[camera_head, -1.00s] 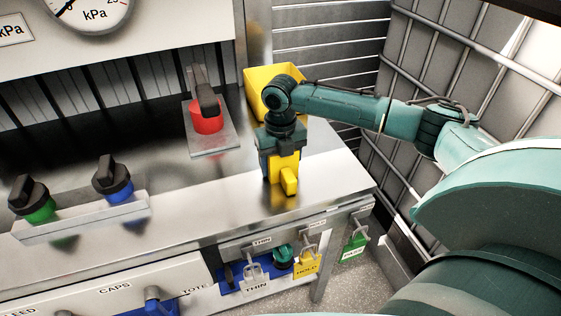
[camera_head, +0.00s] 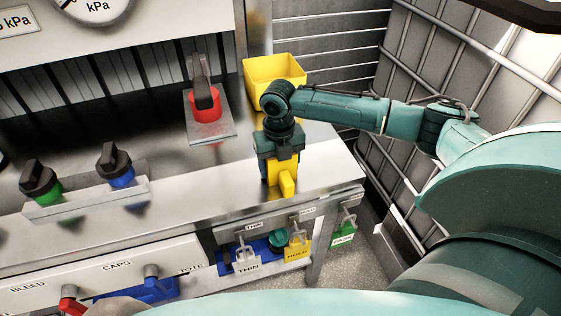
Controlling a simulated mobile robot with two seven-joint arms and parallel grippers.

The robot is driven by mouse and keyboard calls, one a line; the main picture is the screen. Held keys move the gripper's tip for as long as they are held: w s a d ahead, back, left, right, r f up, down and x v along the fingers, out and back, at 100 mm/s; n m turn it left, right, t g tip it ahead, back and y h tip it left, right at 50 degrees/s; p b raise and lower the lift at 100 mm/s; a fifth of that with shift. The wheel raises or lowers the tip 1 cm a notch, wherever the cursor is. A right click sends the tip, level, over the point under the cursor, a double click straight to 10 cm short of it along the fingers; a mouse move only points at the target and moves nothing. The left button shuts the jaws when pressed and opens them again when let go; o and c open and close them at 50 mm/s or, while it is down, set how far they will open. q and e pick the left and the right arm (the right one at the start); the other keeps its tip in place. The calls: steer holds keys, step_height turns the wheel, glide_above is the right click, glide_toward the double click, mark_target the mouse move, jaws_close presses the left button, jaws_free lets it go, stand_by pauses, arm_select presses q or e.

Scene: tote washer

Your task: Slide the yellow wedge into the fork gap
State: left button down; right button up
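The yellow wedge (camera_head: 286,183) is in my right gripper (camera_head: 279,168), near the right end of the steel counter (camera_head: 325,165). The gripper points down and its dark fingers are on either side of the wedge, shut on it. The wedge's narrower part sticks out toward the front edge of the counter. I cannot tell whether its underside touches the counter. I cannot make out the fork gap. My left gripper is not in view.
A yellow bin (camera_head: 273,70) stands behind the gripper. A red rotary switch (camera_head: 205,104) is to the left, with blue (camera_head: 117,174) and green (camera_head: 42,190) ones beyond. Tags (camera_head: 297,250) hang below the counter edge. A wire cage (camera_head: 440,80) is on the right.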

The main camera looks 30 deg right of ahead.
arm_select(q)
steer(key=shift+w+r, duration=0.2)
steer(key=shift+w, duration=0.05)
arm_select(e)
steer(key=o, duration=0.5)
step_height(320, 180, up, 13)
steer(key=shift+r+b, duration=0.1)
steer(key=shift+b, duration=0.3)
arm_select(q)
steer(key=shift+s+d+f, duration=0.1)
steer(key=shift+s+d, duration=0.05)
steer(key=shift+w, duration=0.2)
